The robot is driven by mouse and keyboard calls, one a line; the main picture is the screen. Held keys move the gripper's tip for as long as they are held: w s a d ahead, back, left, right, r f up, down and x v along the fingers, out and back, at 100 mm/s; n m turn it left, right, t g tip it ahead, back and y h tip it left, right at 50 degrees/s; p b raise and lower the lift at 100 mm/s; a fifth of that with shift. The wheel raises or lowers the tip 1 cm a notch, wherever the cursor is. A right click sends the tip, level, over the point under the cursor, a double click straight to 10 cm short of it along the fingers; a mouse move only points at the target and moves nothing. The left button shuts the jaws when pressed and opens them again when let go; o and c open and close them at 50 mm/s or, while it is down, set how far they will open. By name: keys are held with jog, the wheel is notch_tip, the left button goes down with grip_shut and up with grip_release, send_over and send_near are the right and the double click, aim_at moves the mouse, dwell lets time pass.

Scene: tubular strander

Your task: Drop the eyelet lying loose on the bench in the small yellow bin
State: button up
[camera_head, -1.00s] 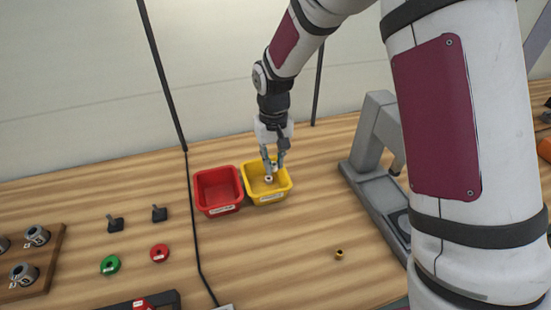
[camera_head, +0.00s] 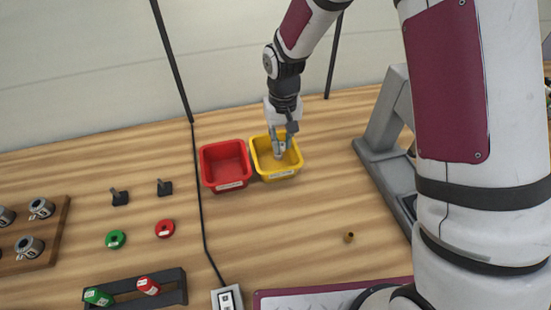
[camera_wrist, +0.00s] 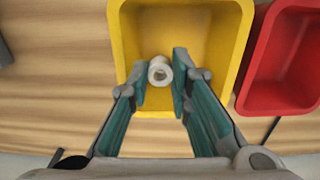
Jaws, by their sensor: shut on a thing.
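The small yellow bin (camera_head: 298,166) stands on the bench beside a red bin; in the wrist view its wall (camera_wrist: 232,45) surrounds the fingertips' far side. My gripper (camera_head: 280,151) is over the bin, its fingers pointing down at the opening. In the wrist view my gripper (camera_wrist: 160,75) is shut on a pale, ring-shaped eyelet (camera_wrist: 160,70) with a hole facing the camera. The eyelet sits between the two fingertips, within the bin's outline. I cannot tell how far it is above the bin floor. In the head view the fingers mostly hide it.
The red bin (camera_head: 224,166) stands close on the left. A small brass piece (camera_head: 349,237) lies alone on the bench. A grey machine frame (camera_head: 383,135) stands to the right. Green (camera_head: 116,239) and red (camera_head: 165,228) rings lie left of a black cable (camera_head: 203,215).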

jog(key=o, duration=0.9)
jog(key=shift+r, duration=0.1)
notch_tip(320, 180, up, 12)
dwell(0.5)
jog(key=s+d+r+m+t, duration=0.1)
jog(key=s+d+r, duration=0.35)
jog(key=r, duration=0.25)
jog(key=s+d+r+t, duration=0.2)
jog(key=s+d+r, duration=0.2)
jog(key=s+r, duration=0.2)
jog(key=s+d+r+t, duration=0.1)
jog(key=s+d, duration=0.1)
jog(key=s, duration=0.5)
jog(key=s+d+r+m+t, duration=0.1)
jog(key=s+d+r, duration=0.1)
jog(key=s, duration=0.5)
jog(key=shift+d, duration=0.75)
